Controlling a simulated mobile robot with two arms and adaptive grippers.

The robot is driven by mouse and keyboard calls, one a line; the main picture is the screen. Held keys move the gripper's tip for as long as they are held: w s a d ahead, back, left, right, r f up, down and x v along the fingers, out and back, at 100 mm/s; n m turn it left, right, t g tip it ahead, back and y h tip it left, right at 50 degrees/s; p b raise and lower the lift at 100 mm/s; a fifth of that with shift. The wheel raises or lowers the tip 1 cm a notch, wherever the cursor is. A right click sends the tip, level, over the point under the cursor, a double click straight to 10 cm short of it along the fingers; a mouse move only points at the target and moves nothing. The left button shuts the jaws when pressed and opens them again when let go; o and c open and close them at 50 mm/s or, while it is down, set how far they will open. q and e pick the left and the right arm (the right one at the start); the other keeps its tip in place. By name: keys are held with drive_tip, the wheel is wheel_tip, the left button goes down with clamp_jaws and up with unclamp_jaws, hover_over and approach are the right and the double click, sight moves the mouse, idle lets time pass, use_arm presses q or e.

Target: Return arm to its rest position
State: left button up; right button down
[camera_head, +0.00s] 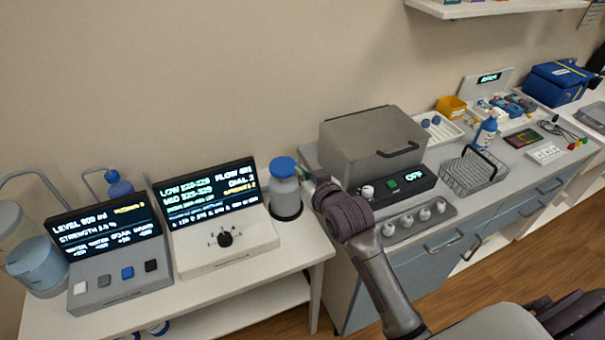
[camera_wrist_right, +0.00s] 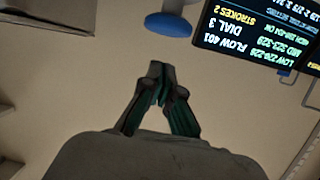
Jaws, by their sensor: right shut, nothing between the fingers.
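My right arm reaches in from the bottom of the head view. Its gripper (camera_head: 308,182) is beside the blue-capped bottle (camera_head: 286,190), just right of it, partly hidden by my own wrist. In the right wrist view the gripper (camera_wrist_right: 158,78) is shut with its fingertips together and nothing between them. The blue cap (camera_wrist_right: 168,24) shows beyond the fingertips, apart from them in that picture. The bottle stands upright on a dark round base next to the dial device. My left gripper is not in view.
A dial device with a lit screen (camera_head: 212,196) stands left of the bottle. The grey box (camera_head: 372,143) and a switch panel reading OFF (camera_head: 404,186) are close right of my gripper. A holder with several white knobs (camera_head: 418,220) lies near my forearm. A wire basket (camera_head: 474,172) stands further right.

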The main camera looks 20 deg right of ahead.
idle(0.6)
drive_tip(key=s+f+n+g, duration=0.1)
drive_tip(key=s+f+g, duration=0.3)
drive_tip(key=s, duration=0.7)
drive_tip(key=s+a+f+g, duration=0.1)
drive_tip(key=s+f+g, duration=0.3)
drive_tip(key=s, duration=0.7)
drive_tip(key=s+f+n+g, duration=0.1)
drive_tip(key=s+f+g, duration=0.3)
drive_tip(key=s, duration=0.7)
wheel_tip(320, 180, down, 28)
drive_tip(key=s+b, duration=0.1)
drive_tip(key=b, duration=0.1)
drive_tip(key=s+d+f+g+b, duration=0.1)
drive_tip(key=s+d+f, duration=0.1)
drive_tip(key=s+f, duration=1.4)
drive_tip(key=shift+s+d+f+n+h, duration=0.3)
drive_tip(key=shift+s+d+f+h, duration=0.1)
drive_tip(key=shift+f, duration=0.4)
